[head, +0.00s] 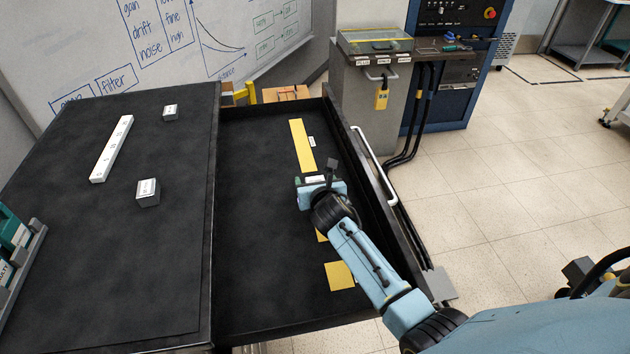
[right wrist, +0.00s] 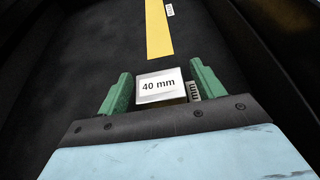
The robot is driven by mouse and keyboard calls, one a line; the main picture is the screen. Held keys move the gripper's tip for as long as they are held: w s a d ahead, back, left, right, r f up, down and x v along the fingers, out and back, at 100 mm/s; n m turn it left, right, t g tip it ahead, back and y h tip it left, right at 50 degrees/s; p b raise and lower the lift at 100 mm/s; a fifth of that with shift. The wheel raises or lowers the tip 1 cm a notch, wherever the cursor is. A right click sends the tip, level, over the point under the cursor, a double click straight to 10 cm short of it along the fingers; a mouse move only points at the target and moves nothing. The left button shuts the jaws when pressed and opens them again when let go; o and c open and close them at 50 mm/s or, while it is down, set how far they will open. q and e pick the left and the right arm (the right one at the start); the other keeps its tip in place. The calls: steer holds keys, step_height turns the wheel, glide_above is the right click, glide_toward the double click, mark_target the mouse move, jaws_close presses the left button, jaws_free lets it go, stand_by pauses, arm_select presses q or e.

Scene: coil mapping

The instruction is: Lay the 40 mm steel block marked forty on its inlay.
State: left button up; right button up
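The steel block marked "40 mm" (right wrist: 161,86) sits between the green fingers of my right gripper (right wrist: 163,88) in the right wrist view. A narrow dark gap shows beside the block, widest at its right, so the fingers look open around it. In the head view the right gripper (head: 316,182) points down inside the open drawer, just below the long yellow strip. The block's pale top (head: 315,179) shows there in part. The inlay under the block is hidden, and I cannot tell whether the block touches the drawer floor. My left gripper is not in view.
The dark drawer (head: 255,230) holds a long yellow inlay (head: 302,145) and a square yellow inlay (head: 340,276); another is partly behind my arm. On the worktop (head: 165,270) stand a long pale block (head: 112,148) and two small blocks (head: 148,192) (head: 170,112). The drawer's left half is clear.

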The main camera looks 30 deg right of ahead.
steer(key=shift+r, duration=0.25)
steer(key=p+v, duration=0.3)
steer(key=v, duration=0.9)
stand_by(1.2)
